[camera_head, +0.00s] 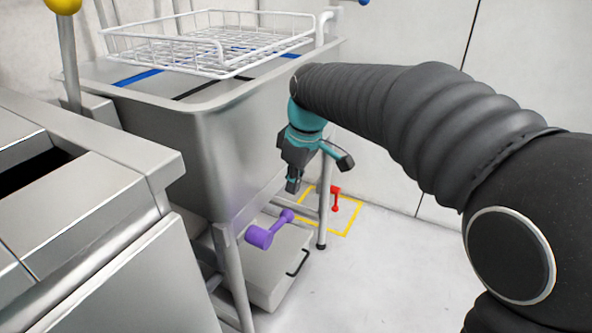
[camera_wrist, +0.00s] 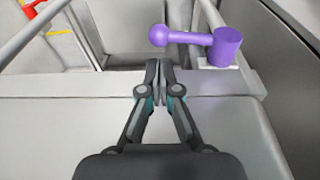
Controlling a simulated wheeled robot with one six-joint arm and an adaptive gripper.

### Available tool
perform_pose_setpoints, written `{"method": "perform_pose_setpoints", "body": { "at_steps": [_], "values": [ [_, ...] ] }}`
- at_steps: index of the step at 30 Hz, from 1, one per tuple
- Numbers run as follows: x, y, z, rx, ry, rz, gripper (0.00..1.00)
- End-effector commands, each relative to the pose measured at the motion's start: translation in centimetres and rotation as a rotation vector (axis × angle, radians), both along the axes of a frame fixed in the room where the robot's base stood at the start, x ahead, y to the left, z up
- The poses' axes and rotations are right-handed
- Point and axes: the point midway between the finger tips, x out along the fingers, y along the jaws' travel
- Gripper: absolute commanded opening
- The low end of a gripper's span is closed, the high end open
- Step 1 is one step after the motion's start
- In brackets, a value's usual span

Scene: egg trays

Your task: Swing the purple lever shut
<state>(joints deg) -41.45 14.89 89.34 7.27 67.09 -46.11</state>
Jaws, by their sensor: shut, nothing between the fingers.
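The purple lever (camera_head: 271,229) is mounted low beneath the steel sink, with a thick cylinder at one end and a round knob at the other. In the head view its arm slants up and right to the knob. My gripper (camera_head: 293,186) is above the knob, pointing down, with its fingers together. In the wrist view the purple lever (camera_wrist: 195,42) lies ahead and to the right, with its knob pointing left. My gripper (camera_wrist: 158,68) is shut and empty there, its fingertips below the knob in the picture. I see no clear contact with the lever.
The steel sink (camera_head: 190,135) with a white wire rack (camera_head: 215,45) stands beside my arm. Sink legs (camera_head: 323,200) stand close to the lever. A red lever (camera_head: 335,198) is near the yellow floor outline (camera_head: 347,232). A grey box (camera_head: 275,275) is below. Floor at right is open.

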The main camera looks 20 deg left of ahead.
Motion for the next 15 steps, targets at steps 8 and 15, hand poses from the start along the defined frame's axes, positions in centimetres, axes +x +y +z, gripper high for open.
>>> {"method": "perform_pose_setpoints", "body": {
  "at_steps": [8,15],
  "values": [
    [0.1,0.9,-4.8,-0.001,0.002,0.0,0.0],
    [0.2,1.3,-6.6,0.0,0.0,0.0,0.0]
  ]
}}
